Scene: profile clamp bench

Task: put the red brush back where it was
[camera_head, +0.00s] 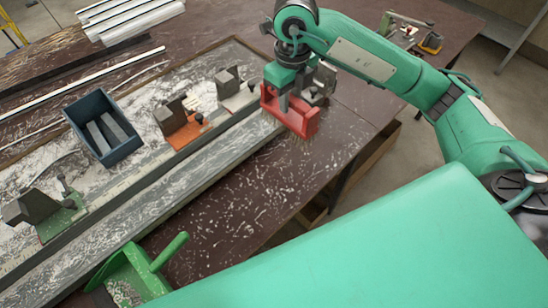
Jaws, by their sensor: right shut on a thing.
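The red brush (296,121) shows in the head view, right of the middle top. It has a red body and pale bristles pointing down. My right gripper (284,101) comes down on it from above and is shut on its red upper part. The brush is over the right end of the long profile and the brown bench top; I cannot tell whether its bristles touch. My left gripper is not in view.
An orange clamp (183,128), a grey clamp (234,90) and a green clamp (50,215) stand along the profile (150,196). A blue bin (103,127) holds strips. A green dustpan (135,270) lies at the front. Debris covers the bench; its right part (355,105) is fairly clear.

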